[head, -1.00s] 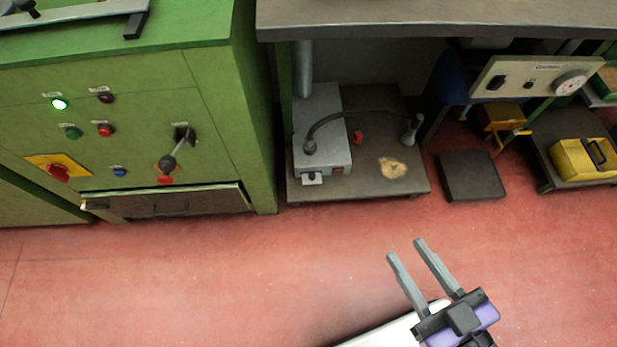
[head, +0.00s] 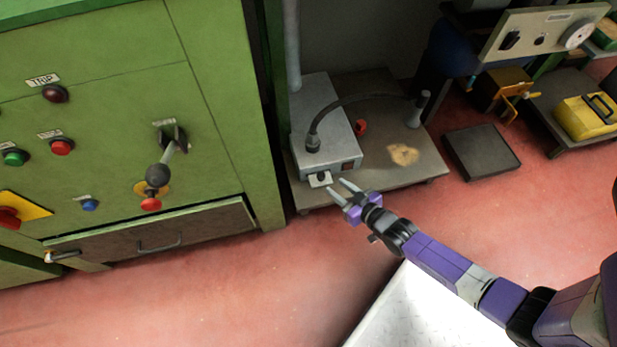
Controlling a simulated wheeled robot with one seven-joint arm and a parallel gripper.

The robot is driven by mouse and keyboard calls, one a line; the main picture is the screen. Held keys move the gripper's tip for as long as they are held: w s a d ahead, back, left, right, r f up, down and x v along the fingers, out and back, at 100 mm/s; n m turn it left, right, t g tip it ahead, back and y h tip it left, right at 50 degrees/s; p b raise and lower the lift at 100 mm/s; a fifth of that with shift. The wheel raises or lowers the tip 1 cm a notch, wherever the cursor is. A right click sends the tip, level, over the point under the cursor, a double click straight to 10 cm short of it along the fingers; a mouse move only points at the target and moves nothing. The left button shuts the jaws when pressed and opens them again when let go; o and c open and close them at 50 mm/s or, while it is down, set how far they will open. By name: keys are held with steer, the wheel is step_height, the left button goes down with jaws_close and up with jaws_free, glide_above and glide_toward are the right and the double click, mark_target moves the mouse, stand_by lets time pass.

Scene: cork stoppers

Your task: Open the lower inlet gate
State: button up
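The green machine (head: 110,110) fills the left of the head view. A lever (head: 165,165) with a dark ball knob sticks out of its front, tilted down to the left from a dark pivot plate. The small label above it is too small to read. A brown panel with a handle (head: 165,232) sits low in the machine's front. I cannot tell from labels which part is the lower inlet gate. My gripper (head: 335,184) is open and empty, its two fingers apart and pointing left. It is to the right of the lever, appearing in front of the grey box.
The grey box (head: 325,120) with a black hose stands on a low platform (head: 385,175) behind my gripper. A red button (head: 150,204) is just below the lever knob. A dark flat block (head: 482,152) lies farther right. Red floor before the machine is clear.

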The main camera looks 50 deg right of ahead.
mark_target(321, 176)
steer(key=b+x, duration=0.3)
steer(key=x, duration=0.3)
steer(key=shift+w+a+f+b, duration=0.1)
steer(key=shift+w+f+b, duration=0.05)
steer(key=shift+w+b, duration=0.25)
steer(key=shift+w+f, duration=0.1)
steer(key=shift+w, duration=0.3)
jaws_close()
stand_by(0.8)
